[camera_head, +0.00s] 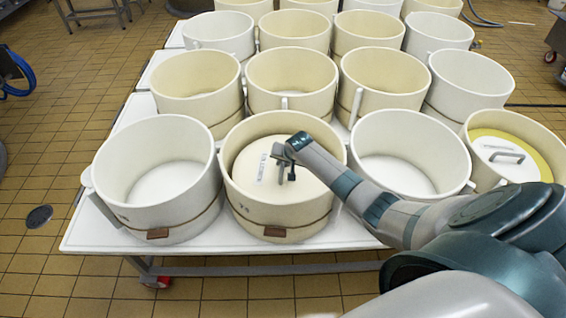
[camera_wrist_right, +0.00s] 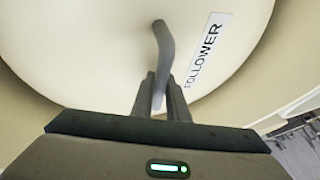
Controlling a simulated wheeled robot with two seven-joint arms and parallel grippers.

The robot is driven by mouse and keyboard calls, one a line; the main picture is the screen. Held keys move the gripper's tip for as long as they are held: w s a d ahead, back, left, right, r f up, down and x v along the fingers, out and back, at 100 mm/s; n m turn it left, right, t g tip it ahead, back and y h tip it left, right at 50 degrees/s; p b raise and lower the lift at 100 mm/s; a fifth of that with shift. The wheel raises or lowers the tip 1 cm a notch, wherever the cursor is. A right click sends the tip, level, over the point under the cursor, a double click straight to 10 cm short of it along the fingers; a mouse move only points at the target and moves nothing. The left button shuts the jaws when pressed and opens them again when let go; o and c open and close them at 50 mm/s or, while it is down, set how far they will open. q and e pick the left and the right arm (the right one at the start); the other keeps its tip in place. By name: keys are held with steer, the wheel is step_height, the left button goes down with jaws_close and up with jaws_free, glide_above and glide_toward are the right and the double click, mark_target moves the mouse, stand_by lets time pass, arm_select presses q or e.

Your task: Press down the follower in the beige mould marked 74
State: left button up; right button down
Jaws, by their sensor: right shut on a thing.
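The beige mould (camera_head: 280,218) stands in the front row, second from the left, with a small dark mark on its front that is too small to read surely. A pale round follower (camera_head: 250,172) lies inside it, below the rim; it also shows in the wrist view (camera_wrist_right: 90,45) with its FOLLOWER label. My right gripper (camera_head: 285,165) reaches in over the right side of the mould and is shut on the follower's grey handle (camera_wrist_right: 164,45). The arm hides part of the follower and rim. My left gripper is not in view.
A white mould (camera_head: 165,205) stands close on the left and another (camera_head: 410,150) on the right, under my arm. More moulds stand behind on white tables (camera_head: 88,240).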

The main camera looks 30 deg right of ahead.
steer(key=shift+s+f, duration=0.1)
steer(key=shift+f, duration=0.15)
steer(key=shift+s+a+f, duration=0.1)
steer(key=shift+s+f, duration=0.2)
steer(key=shift+f, duration=0.05)
stand_by(0.8)
steer(key=shift+a, duration=0.1)
stand_by(1.2)
steer(key=shift+p, duration=0.4)
stand_by(0.4)
steer(key=c, duration=1.6)
jaws_free()
steer(key=shift+c, duration=0.2)
steer(key=shift+w+r, duration=0.1)
steer(key=shift+r, duration=0.1)
steer(key=shift+d+r, duration=0.1)
steer(key=shift+d, duration=0.1)
